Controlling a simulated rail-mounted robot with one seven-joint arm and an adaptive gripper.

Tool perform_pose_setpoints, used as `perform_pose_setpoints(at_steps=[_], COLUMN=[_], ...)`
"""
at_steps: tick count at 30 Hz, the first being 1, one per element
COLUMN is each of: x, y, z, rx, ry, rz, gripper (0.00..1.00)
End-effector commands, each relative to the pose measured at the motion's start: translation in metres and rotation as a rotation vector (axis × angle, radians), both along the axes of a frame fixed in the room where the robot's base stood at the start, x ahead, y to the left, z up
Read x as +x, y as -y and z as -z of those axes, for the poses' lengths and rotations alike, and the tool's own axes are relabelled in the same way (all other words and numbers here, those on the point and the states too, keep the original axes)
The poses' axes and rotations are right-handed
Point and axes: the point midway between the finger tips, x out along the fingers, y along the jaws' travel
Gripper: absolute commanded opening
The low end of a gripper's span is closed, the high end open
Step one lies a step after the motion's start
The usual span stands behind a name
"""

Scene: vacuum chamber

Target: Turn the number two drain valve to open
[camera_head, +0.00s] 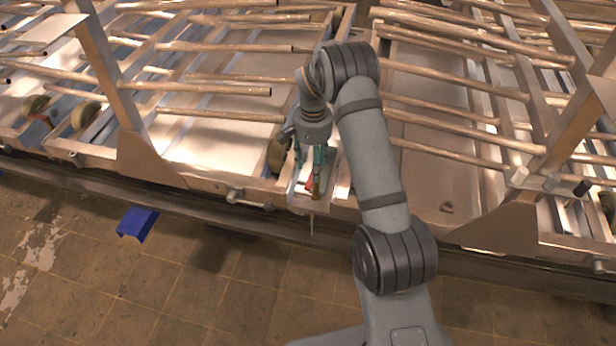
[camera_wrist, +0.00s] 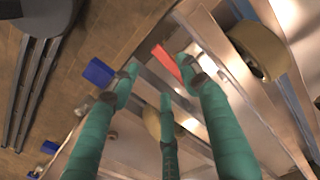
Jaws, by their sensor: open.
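A red valve handle (camera_head: 309,184) shows at the front edge of the metal frame in the head view, partly hidden by my gripper. In the wrist view the red handle (camera_wrist: 166,61) lies just beyond and between the fingertips. My gripper (camera_head: 308,172) has green fingers, which point down at the handle; it also shows in the wrist view (camera_wrist: 158,82). The fingers are spread apart and hold nothing. I cannot tell whether any finger touches the handle. No number on the valve is readable.
A metal rack (camera_head: 222,202) with pipes runs across the back, its front beam close beside my gripper. A round roller (camera_wrist: 258,50) sits near the fingers. A blue bracket (camera_head: 138,222) stands out in front of the frame. The tiled floor (camera_head: 90,275) in front is clear.

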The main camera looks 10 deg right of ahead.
Motion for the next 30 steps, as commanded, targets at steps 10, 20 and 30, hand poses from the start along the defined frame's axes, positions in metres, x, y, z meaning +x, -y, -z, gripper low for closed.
perform_pose_setpoints(at_steps=[10,20,30], x=[-0.001,0.000,0.000], y=[-0.001,-0.001,-0.001], z=[0.056,0.066,0.065], rx=[0.000,0.000,0.000], ry=[-0.001,0.002,0.002], rz=[-0.001,-0.002,-0.002], gripper=[0.46,0.46,0.31])
